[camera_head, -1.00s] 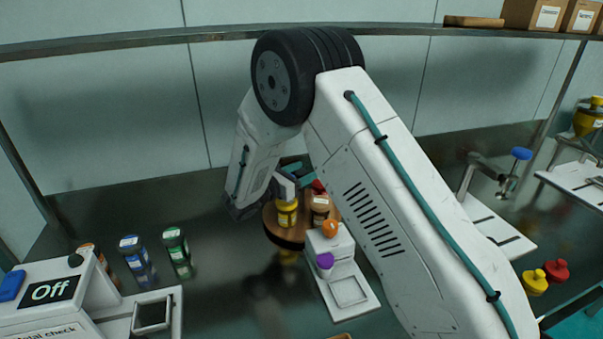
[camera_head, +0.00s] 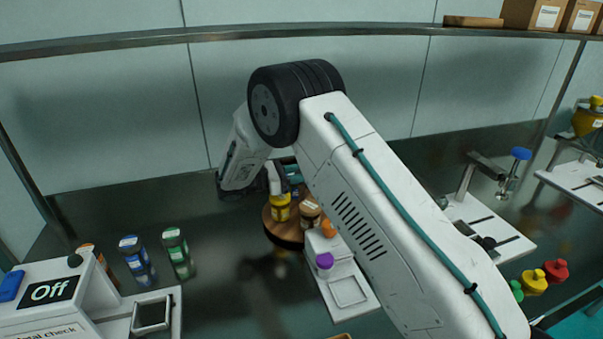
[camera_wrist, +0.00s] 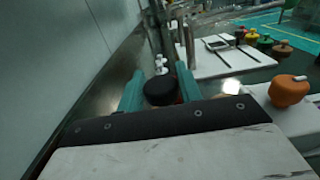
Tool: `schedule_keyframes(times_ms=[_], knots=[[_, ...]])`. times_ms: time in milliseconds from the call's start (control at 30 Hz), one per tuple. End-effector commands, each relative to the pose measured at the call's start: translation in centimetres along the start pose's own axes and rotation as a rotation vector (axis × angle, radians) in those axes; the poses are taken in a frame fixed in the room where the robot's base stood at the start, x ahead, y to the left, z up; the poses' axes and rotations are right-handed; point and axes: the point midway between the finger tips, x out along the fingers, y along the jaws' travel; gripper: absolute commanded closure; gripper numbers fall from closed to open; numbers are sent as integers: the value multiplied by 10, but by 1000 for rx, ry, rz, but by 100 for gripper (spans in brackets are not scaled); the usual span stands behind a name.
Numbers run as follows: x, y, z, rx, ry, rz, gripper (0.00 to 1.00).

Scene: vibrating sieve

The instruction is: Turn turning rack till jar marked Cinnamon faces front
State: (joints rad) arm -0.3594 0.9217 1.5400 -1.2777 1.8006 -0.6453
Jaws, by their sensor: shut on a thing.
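The turning rack (camera_head: 285,236) is a round wooden stand at the middle of the bench, partly hidden by my arm. A yellow jar (camera_head: 281,207) and a brown jar (camera_head: 308,211) stand on its visible side. Their labels are too small to read, so I cannot tell which is Cinnamon. My gripper (camera_wrist: 159,84) has its teal fingers on both sides of a round black knob-like top (camera_wrist: 160,91) and is shut on it. In the head view my arm largely hides the gripper, above the rack's back part.
A white device with orange (camera_head: 329,228) and purple (camera_head: 324,261) knobs stands close in front of the rack. A shelf (camera_head: 150,37) runs behind.

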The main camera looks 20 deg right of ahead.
Motion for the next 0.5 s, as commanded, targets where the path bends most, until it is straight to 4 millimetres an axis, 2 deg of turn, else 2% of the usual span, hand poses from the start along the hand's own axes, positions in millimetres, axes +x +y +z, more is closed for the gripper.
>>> schedule_keyframes(times_ms=[167, 200, 267, 500], knots=[[-1, 0, 0, -1, 1, 3, 100], [-1, 0, 0, -1, 1, 4, 59], [-1, 0, 0, 0, 1, 4, 45], [0, 0, 0, 0, 0, 3, 45]])
